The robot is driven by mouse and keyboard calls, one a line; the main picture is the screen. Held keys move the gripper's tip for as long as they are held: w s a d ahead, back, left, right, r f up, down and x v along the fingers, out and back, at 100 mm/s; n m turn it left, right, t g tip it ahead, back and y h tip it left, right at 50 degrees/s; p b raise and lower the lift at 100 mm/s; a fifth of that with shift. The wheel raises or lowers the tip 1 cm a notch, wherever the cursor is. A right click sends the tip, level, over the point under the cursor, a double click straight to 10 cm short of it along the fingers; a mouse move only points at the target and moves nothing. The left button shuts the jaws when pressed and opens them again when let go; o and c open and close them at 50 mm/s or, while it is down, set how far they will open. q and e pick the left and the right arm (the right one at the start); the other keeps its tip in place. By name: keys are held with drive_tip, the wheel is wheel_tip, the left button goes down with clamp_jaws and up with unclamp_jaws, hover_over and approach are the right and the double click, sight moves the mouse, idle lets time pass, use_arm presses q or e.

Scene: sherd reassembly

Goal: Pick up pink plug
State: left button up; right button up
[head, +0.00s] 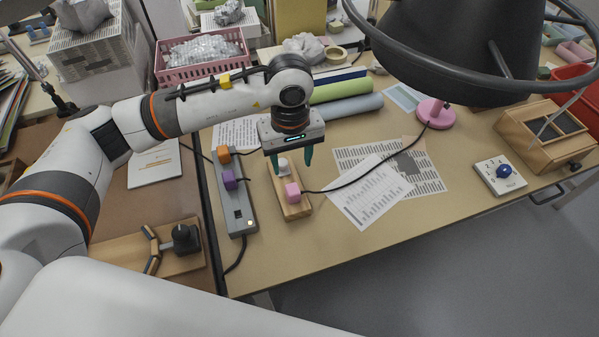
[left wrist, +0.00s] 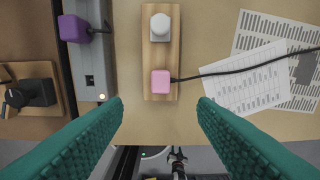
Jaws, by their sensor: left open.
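The pink plug (head: 293,192) sits on a narrow wooden board (head: 298,209) on the table, with a black cable running off to the right. It also shows in the left wrist view (left wrist: 160,82), between and beyond my fingertips. A white round-topped piece (left wrist: 160,24) is on the same board, farther from me. My left gripper (head: 290,162) has teal fingers, points down and is open above the board. Its two fingers (left wrist: 160,100) stand wide apart in the left wrist view with nothing between them touching.
A grey power strip (head: 239,194) with an orange plug (head: 224,154) and a purple plug (head: 229,180) lies left of the board. Printed sheets (head: 370,195) lie to the right. A large dark lamp shade (head: 440,45) overhangs the table.

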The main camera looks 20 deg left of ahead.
sight(293, 189)
use_arm(q)
drive_tip(key=shift+w+f+p, duration=0.15)
drive_tip(key=shift+f, duration=0.4)
drive_tip(key=shift+w+f+p, duration=0.15)
drive_tip(key=shift+f, duration=0.4)
drive_tip(key=f, duration=0.3)
drive_tip(key=shift+s+f+p, duration=0.25)
drive_tip(key=shift+s+p, duration=0.15)
drive_tip(key=shift+f, duration=0.35)
drive_tip(key=f+p, duration=0.1)
drive_tip(key=f, duration=0.3)
drive_tip(key=shift+w+p, duration=0.2)
drive_tip(key=shift+p, duration=0.1)
drive_tip(key=shift+f, duration=0.7)
drive_tip(key=shift+w, duration=0.1)
drive_tip(key=c, duration=1)
use_arm(e)
drive_tip(key=s+r, duration=0.1)
drive_tip(key=r, duration=0.2)
drive_tip(key=shift+s+d, duration=0.1)
drive_tip(key=shift+s, duration=0.25)
